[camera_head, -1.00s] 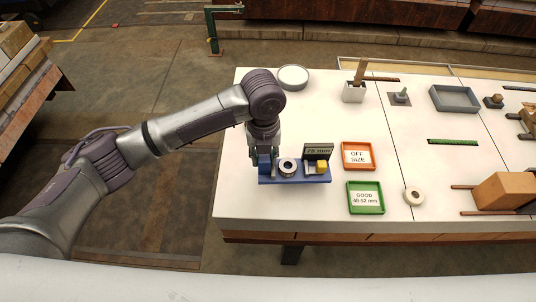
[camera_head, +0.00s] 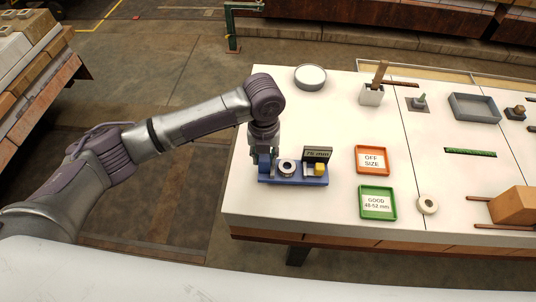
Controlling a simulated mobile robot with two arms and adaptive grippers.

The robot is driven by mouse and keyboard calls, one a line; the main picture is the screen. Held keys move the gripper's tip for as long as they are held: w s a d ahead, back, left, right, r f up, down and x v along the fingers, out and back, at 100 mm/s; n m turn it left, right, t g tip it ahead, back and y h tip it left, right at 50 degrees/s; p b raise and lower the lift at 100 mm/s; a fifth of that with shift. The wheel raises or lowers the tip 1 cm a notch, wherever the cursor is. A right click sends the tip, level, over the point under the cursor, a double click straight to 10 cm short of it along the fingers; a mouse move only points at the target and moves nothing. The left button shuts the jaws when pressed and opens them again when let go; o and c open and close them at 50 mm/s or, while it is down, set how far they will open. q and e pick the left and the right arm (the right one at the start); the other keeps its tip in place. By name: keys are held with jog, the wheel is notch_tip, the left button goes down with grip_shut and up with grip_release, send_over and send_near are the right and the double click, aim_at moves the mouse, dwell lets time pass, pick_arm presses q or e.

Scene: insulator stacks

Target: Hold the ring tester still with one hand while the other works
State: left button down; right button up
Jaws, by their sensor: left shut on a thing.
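The ring tester is a blue base (camera_head: 306,182) with a dark display panel (camera_head: 317,154) and a yellow block (camera_head: 320,169) on its right part. A pale ring (camera_head: 286,168) sits on the middle of the base. My left gripper (camera_head: 263,164) reaches down at the tester's left end and is shut on the blue part there; its fingertips are partly hidden. The display's digits are too small to read surely. My right gripper is not in view.
An orange "OFF SIZE" tray (camera_head: 372,160) and a green "GOOD 48-52 mm" tray (camera_head: 377,203) lie right of the tester. A loose pale ring (camera_head: 427,205) lies beside the green tray. A round dish (camera_head: 310,77) and a grey tray (camera_head: 474,107) stand farther back.

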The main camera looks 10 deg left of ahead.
pick_arm(q)
jog(key=shift+w+a+f, duration=0.35)
jog(key=shift+a+f, duration=0.4)
jog(key=shift+a, duration=0.05)
jog(key=shift+f, duration=0.1)
dwell(0.3)
dwell(0.4)
